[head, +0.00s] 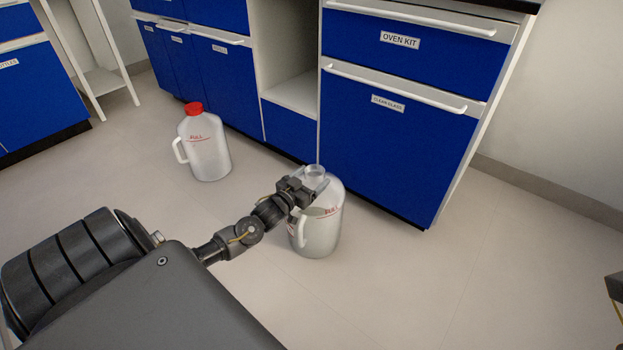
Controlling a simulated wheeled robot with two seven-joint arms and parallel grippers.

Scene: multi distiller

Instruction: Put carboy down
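An uncapped, translucent carboy (322,238) with red print stands upright in front of the blue drawer cabinet. Its handle side faces left. Whether its base rests on the floor or hangs just above it, I cannot tell. My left gripper (312,190) is at its upper left, over the handle top and shoulder just below the open neck. The fingers overlap the carboy, so their grip is not clear. A second carboy (207,150) with a red cap stands on the floor further left, apart from the gripper. My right gripper does not show.
The blue cabinet (393,135) with drawers marked "OVEN KIT" and "CLEAN GLASS" stands close behind the uncapped carboy. An open shelf niche (293,92) is left of it. The floor (450,285) is clear at the right front.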

